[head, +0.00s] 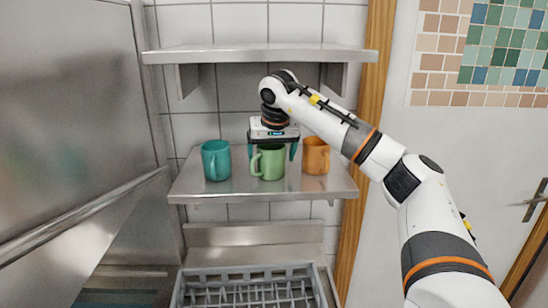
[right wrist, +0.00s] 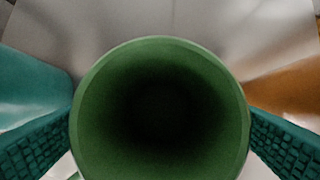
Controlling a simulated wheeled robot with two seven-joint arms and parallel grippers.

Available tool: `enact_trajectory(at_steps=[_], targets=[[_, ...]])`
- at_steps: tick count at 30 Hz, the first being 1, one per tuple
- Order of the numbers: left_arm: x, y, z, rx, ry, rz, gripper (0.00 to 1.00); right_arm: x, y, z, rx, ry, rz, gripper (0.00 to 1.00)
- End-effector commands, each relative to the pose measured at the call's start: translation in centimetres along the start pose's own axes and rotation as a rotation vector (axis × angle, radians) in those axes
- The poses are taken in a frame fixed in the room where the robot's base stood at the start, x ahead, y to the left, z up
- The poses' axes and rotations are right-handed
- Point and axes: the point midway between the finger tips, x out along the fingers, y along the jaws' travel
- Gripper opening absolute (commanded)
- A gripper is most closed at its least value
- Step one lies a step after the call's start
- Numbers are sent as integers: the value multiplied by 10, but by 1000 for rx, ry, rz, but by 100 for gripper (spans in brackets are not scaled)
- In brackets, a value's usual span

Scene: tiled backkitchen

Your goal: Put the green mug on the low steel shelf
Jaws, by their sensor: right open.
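The green mug (head: 269,164) stands upright on the low steel shelf (head: 330,186), between a teal mug and an orange mug. My right gripper (head: 272,152) is above and around the green mug, pointing down, with one finger on either side of it. In the right wrist view the round mouth of the green mug (right wrist: 160,110) fills the middle. The teal finger pads show at its left and right; I cannot tell whether they touch it. The jaws are open. My left gripper is not in view.
The teal mug (head: 216,160) stands close on the left and the orange mug (head: 316,156) close on the right. An upper steel shelf (head: 260,55) hangs above. A grey dish rack (head: 250,290) lies below. A steel door-like panel (head: 70,120) is at the left.

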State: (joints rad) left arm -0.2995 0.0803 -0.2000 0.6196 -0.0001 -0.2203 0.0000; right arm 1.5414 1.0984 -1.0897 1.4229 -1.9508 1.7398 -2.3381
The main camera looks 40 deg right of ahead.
Motion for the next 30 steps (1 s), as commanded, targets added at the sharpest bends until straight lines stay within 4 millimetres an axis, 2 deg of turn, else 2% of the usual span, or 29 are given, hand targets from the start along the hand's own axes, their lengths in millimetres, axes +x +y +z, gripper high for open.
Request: enact_trajectory(at_steps=[5, 14, 18, 21, 30], targets=[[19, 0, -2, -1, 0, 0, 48, -11, 2, -1, 0, -4, 6, 89], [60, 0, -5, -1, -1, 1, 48, -35, -4, -68, -4, -4, 2, 89], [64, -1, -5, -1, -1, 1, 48, -49, -5, -91, -3, -3, 1, 89], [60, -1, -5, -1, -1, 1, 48, -57, -6, -100, -1, -3, 0, 89], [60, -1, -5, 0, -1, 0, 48, -60, -6, -110, 0, 1, 1, 89]])
